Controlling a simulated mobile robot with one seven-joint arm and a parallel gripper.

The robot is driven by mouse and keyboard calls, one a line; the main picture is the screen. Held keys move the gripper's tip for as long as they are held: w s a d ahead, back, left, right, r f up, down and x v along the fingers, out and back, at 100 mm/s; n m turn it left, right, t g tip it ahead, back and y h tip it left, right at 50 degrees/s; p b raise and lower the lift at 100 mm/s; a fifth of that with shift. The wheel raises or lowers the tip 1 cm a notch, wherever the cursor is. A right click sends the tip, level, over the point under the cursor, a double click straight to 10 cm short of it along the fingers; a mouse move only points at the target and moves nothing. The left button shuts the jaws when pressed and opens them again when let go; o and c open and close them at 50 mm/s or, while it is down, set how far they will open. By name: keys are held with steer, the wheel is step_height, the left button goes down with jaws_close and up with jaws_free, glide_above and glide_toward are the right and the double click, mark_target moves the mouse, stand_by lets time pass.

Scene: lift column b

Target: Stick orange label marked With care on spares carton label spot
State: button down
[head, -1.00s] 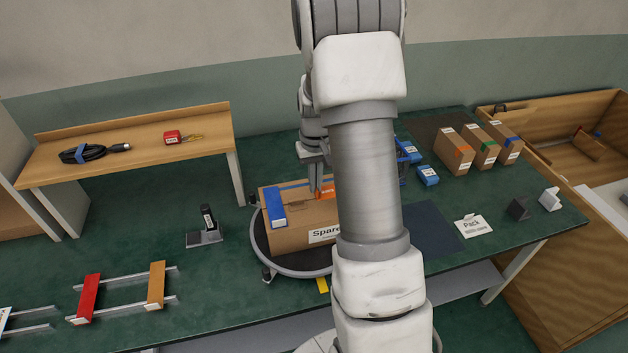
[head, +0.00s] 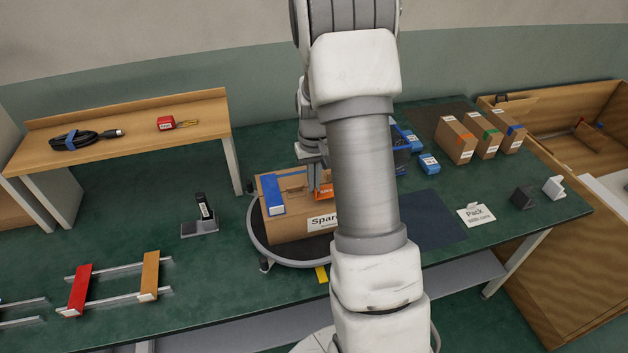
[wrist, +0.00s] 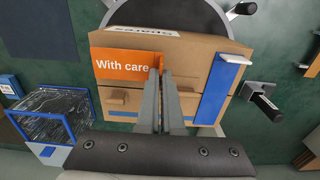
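The orange label (wrist: 122,66), printed "With care", lies flat over one corner of the spares carton's upper face in the wrist view. It also shows in the head view (head: 325,190). My gripper (wrist: 165,72) has its two fingers close together on an upright orange tab at the label's edge. The spares carton (head: 290,228) is brown, with a "Spar…" sign on its front, and stands on a round grey turntable (head: 262,243). A blue strip (wrist: 221,85) runs along the carton's other side. No label spot outline is visible; I cannot tell whether the label touches the carton.
A black upright holder (head: 203,217) stands left of the turntable. A wooden shelf (head: 190,112) with a cable and a red item is behind left. Blue boxes (head: 429,163) and brown cartons (head: 456,140) are at right. A "Pack" card (head: 476,213) lies near the front.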

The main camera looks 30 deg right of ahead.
steer(key=shift+f, duration=0.6)
steer(key=shift+f+b, duration=0.4)
steer(key=shift+b, duration=0.2)
stand_by(0.4)
steer(key=c, duration=1)
jaws_free()
steer(key=shift+r, duration=0.15)
step_height(320, 180, up, 17)
steer(key=shift+p, duration=0.4)
